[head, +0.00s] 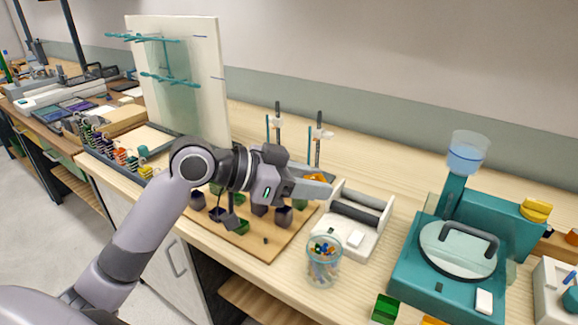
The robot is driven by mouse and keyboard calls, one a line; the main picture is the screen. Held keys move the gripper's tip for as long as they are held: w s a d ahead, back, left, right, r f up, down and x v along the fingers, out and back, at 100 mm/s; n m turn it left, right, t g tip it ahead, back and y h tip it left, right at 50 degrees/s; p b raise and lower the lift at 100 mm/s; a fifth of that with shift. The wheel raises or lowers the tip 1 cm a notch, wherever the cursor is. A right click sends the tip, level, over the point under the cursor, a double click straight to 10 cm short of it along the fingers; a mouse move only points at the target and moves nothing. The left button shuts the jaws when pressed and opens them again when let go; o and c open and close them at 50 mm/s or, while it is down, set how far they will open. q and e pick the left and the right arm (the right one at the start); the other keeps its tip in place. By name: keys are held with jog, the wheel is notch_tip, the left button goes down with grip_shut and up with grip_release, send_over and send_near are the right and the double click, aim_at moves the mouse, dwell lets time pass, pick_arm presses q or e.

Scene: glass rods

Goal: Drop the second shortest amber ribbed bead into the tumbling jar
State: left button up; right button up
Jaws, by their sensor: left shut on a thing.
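My left gripper (322,188) reaches in from the left over the wooden board, fingers pointing right. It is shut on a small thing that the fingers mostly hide. A small amber piece (315,177) shows at the upper edge of the fingers; I cannot tell whether it is held or lies behind them, and its ribs and length are not clear. A clear open jar (323,270) with many small coloured pieces inside stands at the front of the bench, below and apart from the gripper. I cannot tell whether it is the tumbling jar. My right gripper is not in view.
Dark and green cups stand on the wooden board (275,243). A white tray (374,243) with dark rollers is right of the gripper. A teal machine (407,270) with a round lid stands at the right. Thin upright rods rise behind. A pale panel (215,50) stands at the back left.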

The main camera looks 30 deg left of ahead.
pick_arm(q)
jog(key=shift+s+d+r+m+g+h, duration=0.15)
jog(key=shift+d+m+g+h, duration=0.15)
jog(key=shift+d+m, duration=0.15)
jog(key=shift+d, duration=0.1)
notch_tip(320, 180, down, 6)
jog(key=b, duration=0.6)
jog(key=o, duration=1.1)
jog(key=shift+s, duration=0.1)
jog(key=shift+b+v, duration=0.45)
jog(key=shift+v, duration=3.1)
